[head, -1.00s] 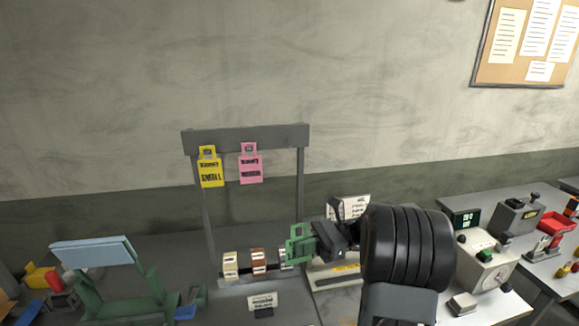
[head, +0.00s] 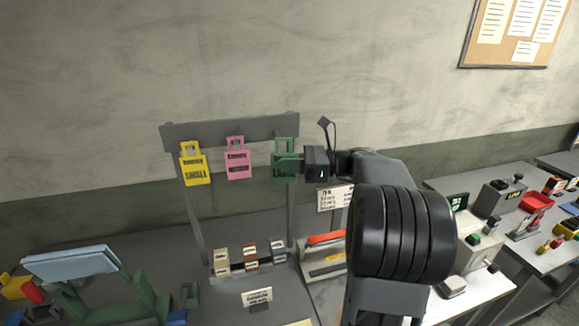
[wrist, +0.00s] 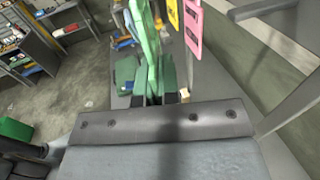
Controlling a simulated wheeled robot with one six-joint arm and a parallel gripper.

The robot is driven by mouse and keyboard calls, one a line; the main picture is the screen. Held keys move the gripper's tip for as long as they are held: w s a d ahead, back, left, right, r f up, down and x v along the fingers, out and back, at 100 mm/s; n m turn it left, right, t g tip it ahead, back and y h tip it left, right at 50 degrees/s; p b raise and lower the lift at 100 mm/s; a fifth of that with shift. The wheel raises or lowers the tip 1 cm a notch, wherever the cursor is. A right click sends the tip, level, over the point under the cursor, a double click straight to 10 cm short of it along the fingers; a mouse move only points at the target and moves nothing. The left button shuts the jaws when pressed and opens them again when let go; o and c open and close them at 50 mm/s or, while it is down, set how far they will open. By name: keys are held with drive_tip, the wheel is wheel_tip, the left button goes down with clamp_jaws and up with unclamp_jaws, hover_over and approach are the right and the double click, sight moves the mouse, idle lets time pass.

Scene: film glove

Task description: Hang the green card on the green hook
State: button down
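The green card (head: 284,172) is upright at the right end of the grey rack's top bar (head: 230,130), level with the other cards. My gripper (head: 303,164) reaches it from the right and is shut on its edge. In the wrist view the green card (wrist: 152,50) stands out between my dark fingertips (wrist: 155,98). The green hook is not clearly seen; the card's slotted top overlaps the bar there. I cannot tell whether the hook is through the slot.
A yellow card (head: 194,166) and a pink card (head: 237,160) hang to the left on the bar. Small labelled blocks (head: 250,257) stand below, with a white sign (head: 257,296) in front. A green stand with a blue pad (head: 72,263) is at lower left.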

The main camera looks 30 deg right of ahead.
drive_tip(key=w+d+f, duration=0.1)
drive_tip(key=w, duration=0.6)
drive_tip(key=shift+w+d+f, duration=0.25)
drive_tip(key=shift+w+d, duration=0.05)
drive_tip(key=shift+w, duration=0.05)
idle(0.4)
idle(0.6)
drive_tip(key=c, duration=1.8)
unclamp_jaws()
drive_tip(key=o, duration=0.5)
drive_tip(key=shift+o, duration=0.2)
drive_tip(key=shift+d, duration=0.1)
drive_tip(key=b+v, duration=0.2)
drive_tip(key=v, duration=1.1)
drive_tip(key=shift+s+d, duration=0.25)
